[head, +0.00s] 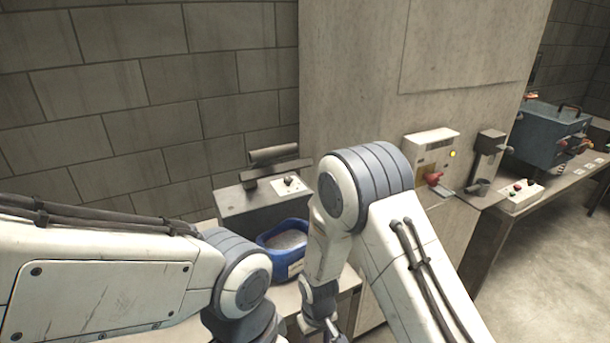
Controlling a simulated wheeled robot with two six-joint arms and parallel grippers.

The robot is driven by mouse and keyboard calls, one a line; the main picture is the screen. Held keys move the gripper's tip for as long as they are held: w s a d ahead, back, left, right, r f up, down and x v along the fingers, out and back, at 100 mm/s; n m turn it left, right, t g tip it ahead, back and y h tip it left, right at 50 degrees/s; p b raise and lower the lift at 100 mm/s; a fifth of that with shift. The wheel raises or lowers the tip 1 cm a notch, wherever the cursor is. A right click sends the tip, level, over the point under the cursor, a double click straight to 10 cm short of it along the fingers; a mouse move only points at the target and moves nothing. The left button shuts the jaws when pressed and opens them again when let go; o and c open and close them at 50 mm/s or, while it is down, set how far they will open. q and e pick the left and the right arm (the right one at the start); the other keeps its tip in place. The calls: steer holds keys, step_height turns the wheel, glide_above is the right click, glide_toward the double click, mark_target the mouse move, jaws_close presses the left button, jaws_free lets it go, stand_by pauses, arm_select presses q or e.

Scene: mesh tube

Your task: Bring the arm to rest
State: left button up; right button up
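My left arm (110,270) comes in from the left and bends down at a grey-banded joint; its gripper is below the frame and hidden. My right arm (425,270) rises from the bottom right, bends at a large grey joint and hangs down in front of the bench. Dark parts at its lower end, around the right gripper (320,322), show at the bottom edge. They are small and cut off, so I cannot tell whether the fingers are open or shut. I see nothing held.
A blue tub (268,241) with grey contents stands on the bench, partly behind my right arm. A grey machine (250,203) stands behind it. A pillar (350,75) carries a wall box (430,150) with a red part. A blue case (548,135) sits on the right bench.

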steer(key=s+a+r+n, duration=0.1)
steer(key=s+r, duration=0.3)
steer(key=r, duration=0.5)
steer(key=s+a+r, duration=0.1)
steer(key=s+r, duration=0.3)
steer(key=r, duration=0.4)
steer(key=s+d+r+n+y, duration=0.1)
steer(key=s+d+r, duration=0.2)
steer(key=s+r, duration=0.5)
steer(key=s, duration=0.2)
steer(key=shift+s+d+r, duration=0.15)
steer(key=shift+s+d, duration=0.1)
steer(key=shift+s, duration=0.05)
